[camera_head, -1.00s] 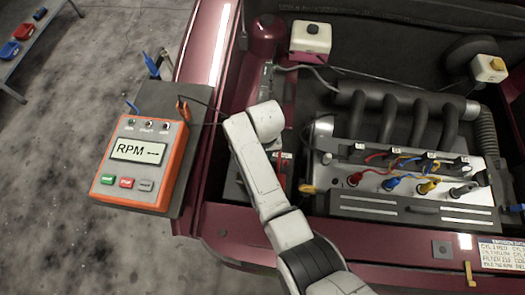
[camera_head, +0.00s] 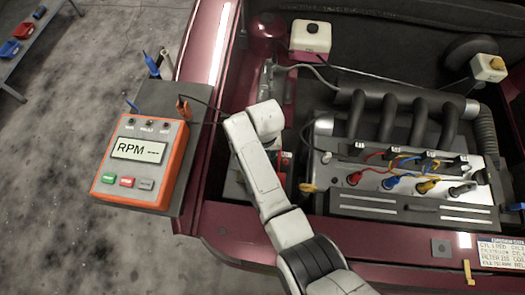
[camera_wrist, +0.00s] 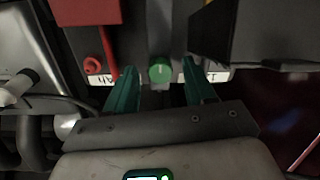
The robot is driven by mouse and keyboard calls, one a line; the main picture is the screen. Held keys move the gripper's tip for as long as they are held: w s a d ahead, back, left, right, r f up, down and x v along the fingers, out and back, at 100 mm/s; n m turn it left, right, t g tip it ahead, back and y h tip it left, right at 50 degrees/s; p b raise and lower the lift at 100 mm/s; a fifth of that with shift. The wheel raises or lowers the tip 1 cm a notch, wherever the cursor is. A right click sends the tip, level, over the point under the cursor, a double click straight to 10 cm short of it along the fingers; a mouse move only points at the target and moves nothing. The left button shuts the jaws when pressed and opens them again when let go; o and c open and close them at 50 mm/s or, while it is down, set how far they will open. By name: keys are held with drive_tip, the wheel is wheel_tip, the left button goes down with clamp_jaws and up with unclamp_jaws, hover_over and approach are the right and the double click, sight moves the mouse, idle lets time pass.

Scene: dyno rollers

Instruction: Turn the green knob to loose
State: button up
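The green knob (camera_wrist: 161,70) is small and round with a pale mark on its face. It is in the middle of the wrist view, in front of a white label strip (camera_wrist: 217,76). My gripper (camera_wrist: 160,84) is open, with one green finger on each side of the knob. Gaps show between the fingers and the knob, so it is not gripped. How deep the fingertips reach around it I cannot tell. In the head view my arm hides the knob and the gripper.
In the wrist view a red block (camera_wrist: 88,12) with a red cable is at upper left, and a dark box (camera_wrist: 250,35) is close on the right. In the head view the engine (camera_head: 410,205) lies right of my arm and an orange RPM meter (camera_head: 143,160) left.

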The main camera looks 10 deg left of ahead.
drive_tip(key=shift+r, duration=0.1)
wheel_tip(320, 180, up, 11)
drive_tip(key=shift+d+f, duration=0.2)
idle(0.5)
idle(0.4)
